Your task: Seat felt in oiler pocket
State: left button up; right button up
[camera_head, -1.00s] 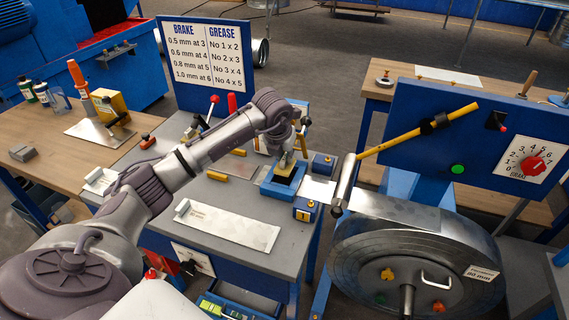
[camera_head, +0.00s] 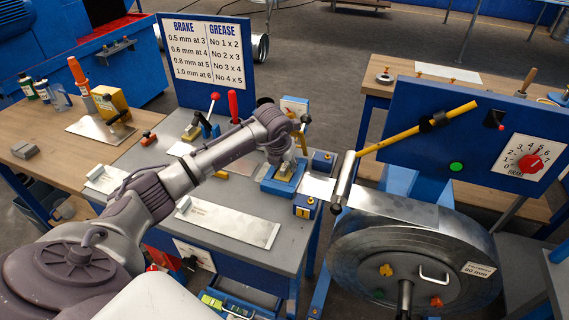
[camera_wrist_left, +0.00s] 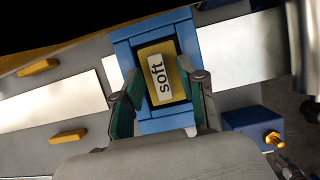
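The felt (camera_wrist_left: 158,79) is a yellow pad with a white label reading "soft". It lies within the square blue oiler pocket (camera_wrist_left: 180,124), with a dark gap along its right and lower edges in the left wrist view. In the head view the felt (camera_head: 285,172) and the blue pocket (camera_head: 279,188) are at the bench's right edge. My left gripper (camera_head: 285,162) comes down over the pocket. How deep the felt sits cannot be told. My right gripper is not visible.
A metal strip (camera_head: 322,187) runs right from the pocket to the large coil (camera_head: 410,245). A blue block with a yellow knob (camera_head: 305,206) is close by. A pale plate (camera_head: 228,222) lies on the grey bench. A settings board (camera_head: 207,55) stands behind.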

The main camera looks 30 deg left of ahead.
pick_arm(q)
jog(key=b+v, duration=0.1)
jog(key=v, duration=1.1)
jog(key=shift+b, duration=0.35)
jog(key=shift+s, duration=0.15)
